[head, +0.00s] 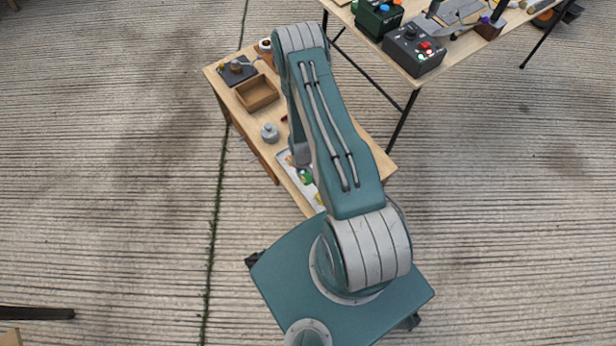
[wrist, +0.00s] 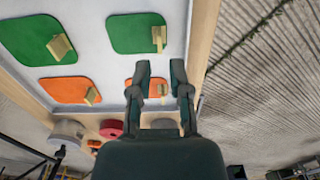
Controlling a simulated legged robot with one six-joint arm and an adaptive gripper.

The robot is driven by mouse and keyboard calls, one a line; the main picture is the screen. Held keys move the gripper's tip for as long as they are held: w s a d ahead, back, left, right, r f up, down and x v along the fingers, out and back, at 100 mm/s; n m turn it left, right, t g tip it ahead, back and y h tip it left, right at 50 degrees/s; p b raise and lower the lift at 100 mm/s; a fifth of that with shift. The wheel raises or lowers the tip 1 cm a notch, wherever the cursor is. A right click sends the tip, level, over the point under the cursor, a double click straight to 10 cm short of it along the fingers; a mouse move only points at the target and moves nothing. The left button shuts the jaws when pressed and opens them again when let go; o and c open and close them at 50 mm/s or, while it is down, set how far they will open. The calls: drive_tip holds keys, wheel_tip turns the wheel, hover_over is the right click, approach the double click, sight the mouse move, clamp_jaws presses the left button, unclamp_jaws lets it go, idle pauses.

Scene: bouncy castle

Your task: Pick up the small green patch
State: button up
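In the wrist view, two green patches with pale wooden tabs lie on a white tray (wrist: 92,60). The small green patch (wrist: 125,35) is the right one; a larger green patch (wrist: 25,42) is on the left. Two orange patches, one on the left (wrist: 62,91) and one on the right (wrist: 130,83), lie nearer my gripper. My gripper (wrist: 160,68) is open and empty, its fingers partly over the right orange patch and pointing toward the small green one. In the head view my arm hides most of the tray; a bit of green (head: 305,176) shows.
The wooden table (head: 285,150) also holds an open wooden box (head: 257,93), a grey jar (head: 270,132) and a dark block (head: 237,70). A red disc (wrist: 111,128) and a grey roll (wrist: 68,130) are beside the tray. A cluttered second table stands at upper right.

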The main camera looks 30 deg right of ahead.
wheel_tip(320, 180, down, 5)
drive_tip(key=shift+w+f, duration=0.1)
drive_tip(key=shift+c, duration=0.3)
clamp_jaws()
